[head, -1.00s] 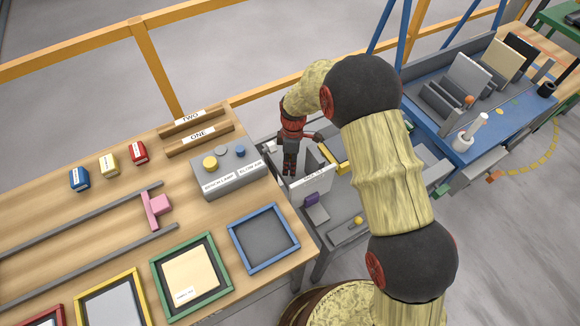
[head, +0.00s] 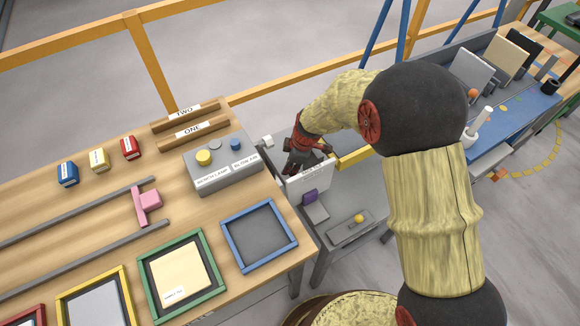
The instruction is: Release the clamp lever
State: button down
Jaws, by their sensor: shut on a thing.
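My gripper (head: 294,166), dark with red parts, reaches down and left over the grey bench (head: 375,190) in the head view. It is at the far side of an upright white labelled plate (head: 308,181), whose top edge cuts across the view of the fingers. The gripper is shut on what appears to be the clamp lever. The lever is almost wholly hidden by the gripper and the plate, so its angle cannot be told. A purple block (head: 310,196) touches or nearly touches the plate's near side.
A yellow bar (head: 354,157) lies right of my gripper. A yellow knob (head: 358,218) sits on a grey strip nearer me. On the wooden table at left stand a grey button box (head: 222,172) and a blue-framed tray (head: 284,258). A blue bench (head: 510,120) is at right.

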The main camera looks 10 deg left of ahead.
jog(key=c, duration=1.7)
grip_release()
jog(key=shift+o, duration=0.2)
jog(key=v, duration=1.2)
